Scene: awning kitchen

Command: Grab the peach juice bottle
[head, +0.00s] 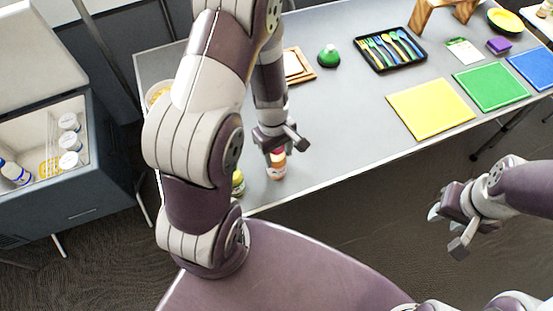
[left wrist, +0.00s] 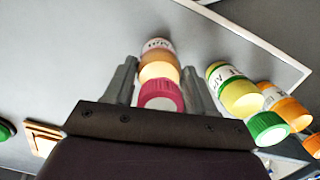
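The peach juice bottle, with a magenta cap and peach-orange contents, stands near the table's front edge in the head view (head: 277,172). In the left wrist view the bottle (left wrist: 160,68) lies between the fingers of my left gripper (left wrist: 160,72). A small gap shows between the bottle and each finger, so the gripper looks open. In the head view my left gripper (head: 281,140) is right over the bottle and hides part of its top. My right gripper (head: 447,230) is open and empty, off the table's front edge.
A yellow bottle with a green cap (left wrist: 238,92) stands close beside the peach one, with an orange bottle (left wrist: 288,106) beyond it. A cutlery tray (head: 390,65), yellow board (head: 430,108) and green board (head: 491,87) lie further right. An open cooler (head: 95,120) stands at left.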

